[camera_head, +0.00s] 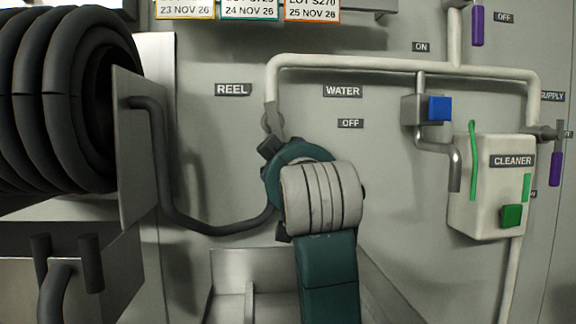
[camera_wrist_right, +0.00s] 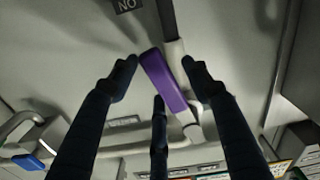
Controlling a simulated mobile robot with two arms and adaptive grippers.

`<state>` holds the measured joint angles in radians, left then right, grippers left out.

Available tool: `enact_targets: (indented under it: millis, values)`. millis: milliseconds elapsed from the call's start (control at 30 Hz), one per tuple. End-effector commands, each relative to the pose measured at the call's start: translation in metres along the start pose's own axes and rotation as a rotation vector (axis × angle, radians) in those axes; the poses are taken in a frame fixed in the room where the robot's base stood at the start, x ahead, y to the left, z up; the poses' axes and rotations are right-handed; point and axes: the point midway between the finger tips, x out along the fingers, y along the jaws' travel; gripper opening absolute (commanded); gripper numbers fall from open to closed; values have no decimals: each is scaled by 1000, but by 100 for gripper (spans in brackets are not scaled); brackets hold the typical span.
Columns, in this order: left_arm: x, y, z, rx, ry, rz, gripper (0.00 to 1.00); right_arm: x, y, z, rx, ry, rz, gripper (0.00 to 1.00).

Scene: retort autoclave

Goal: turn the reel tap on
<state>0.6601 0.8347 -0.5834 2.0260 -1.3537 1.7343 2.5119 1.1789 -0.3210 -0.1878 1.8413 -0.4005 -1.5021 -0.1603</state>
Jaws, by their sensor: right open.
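The reel tap's purple lever (camera_wrist_right: 163,82) shows in the right wrist view, slanting between the fingers, with a grey pipe beside it. In the head view my own right wrist hides this lever, under the pipe that drops between the REEL label (camera_head: 233,90) and the WATER label (camera_head: 342,91). My right gripper (camera_wrist_right: 160,70) is open, with its dark fingers spread on both sides of the lever and a third below. I cannot tell whether any finger touches it. An ON label (camera_wrist_right: 127,5) appears upside down near the lever. My left gripper is not in view.
A black hose reel (camera_head: 60,100) stands at the left, its hose curving behind my right wrist. At the right are a blue-handled valve (camera_head: 439,108), a cleaner box (camera_head: 490,190) and two other purple levers, one at the top (camera_head: 477,25) and one lower (camera_head: 555,168).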

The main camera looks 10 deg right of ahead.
Motion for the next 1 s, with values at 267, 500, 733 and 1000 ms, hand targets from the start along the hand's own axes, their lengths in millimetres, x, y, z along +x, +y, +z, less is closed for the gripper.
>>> enact_targets:
  millis: [267, 500, 733, 1000]
  values:
    - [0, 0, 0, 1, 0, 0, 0, -32, 0, -2, 1, 4, -1, 48]
    - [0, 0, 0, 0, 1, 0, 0, -67, -1, 0, 0, 2, -1, 48]
    - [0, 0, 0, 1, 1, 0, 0, -75, 0, 1, 0, -2, 0, 48]
    - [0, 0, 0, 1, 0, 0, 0, -73, -2, 1, 3, -2, -11, 22]
